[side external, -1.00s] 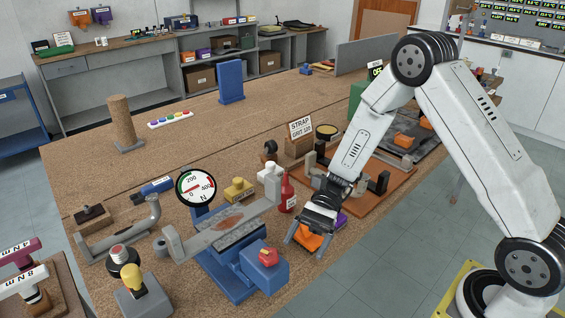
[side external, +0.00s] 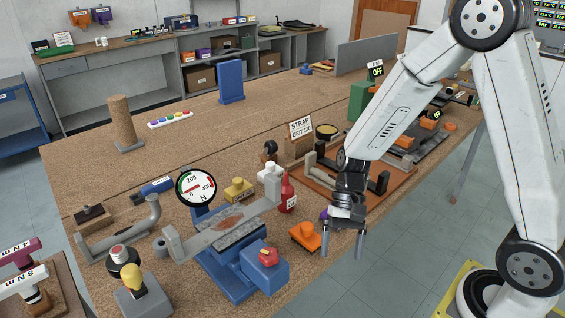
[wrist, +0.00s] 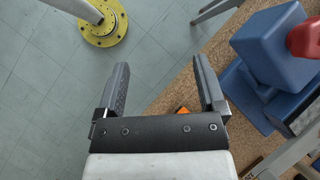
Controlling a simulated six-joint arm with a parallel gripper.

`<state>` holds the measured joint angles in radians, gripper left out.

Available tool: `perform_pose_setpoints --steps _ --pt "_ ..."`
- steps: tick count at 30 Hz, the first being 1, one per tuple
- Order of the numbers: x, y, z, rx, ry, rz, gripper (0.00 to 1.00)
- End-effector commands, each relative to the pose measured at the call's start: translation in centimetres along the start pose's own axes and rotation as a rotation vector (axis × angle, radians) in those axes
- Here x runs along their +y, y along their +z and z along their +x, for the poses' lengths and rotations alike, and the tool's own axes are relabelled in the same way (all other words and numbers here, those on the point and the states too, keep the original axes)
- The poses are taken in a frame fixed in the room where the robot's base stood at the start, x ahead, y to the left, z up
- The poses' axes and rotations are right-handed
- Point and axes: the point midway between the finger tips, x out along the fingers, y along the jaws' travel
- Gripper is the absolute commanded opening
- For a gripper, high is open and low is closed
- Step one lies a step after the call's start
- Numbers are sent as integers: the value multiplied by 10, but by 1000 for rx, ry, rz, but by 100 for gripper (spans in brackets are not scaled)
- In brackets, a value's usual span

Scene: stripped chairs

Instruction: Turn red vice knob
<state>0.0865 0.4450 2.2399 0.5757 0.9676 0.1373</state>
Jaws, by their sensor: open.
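The red vice knob (side external: 268,256) sits on the front end of the blue vice (side external: 262,276) in the side view. It also shows at the upper right edge of the wrist view (wrist: 305,38). A grey metal part with a rusty patch (side external: 228,222) lies across the vice, under a round dial (side external: 196,186) marked N. My gripper (side external: 345,255) is open with its fingers pointing down, to the right of the knob and apart from it. In the wrist view, nothing is between its fingers (wrist: 160,80).
An orange block (side external: 306,237) lies between my gripper and the vice, near the bench's front edge. A red bottle (side external: 287,193) stands behind it. An orange board with fixtures (side external: 385,200) lies behind my gripper.

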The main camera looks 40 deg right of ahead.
Motion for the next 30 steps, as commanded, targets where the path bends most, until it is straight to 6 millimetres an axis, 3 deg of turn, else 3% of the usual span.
perform_pose_setpoints --steps 15,30 --pt "26 -5 -20 314 144 -269 89" --pt "34 -8 -46 601 254 -558 89"
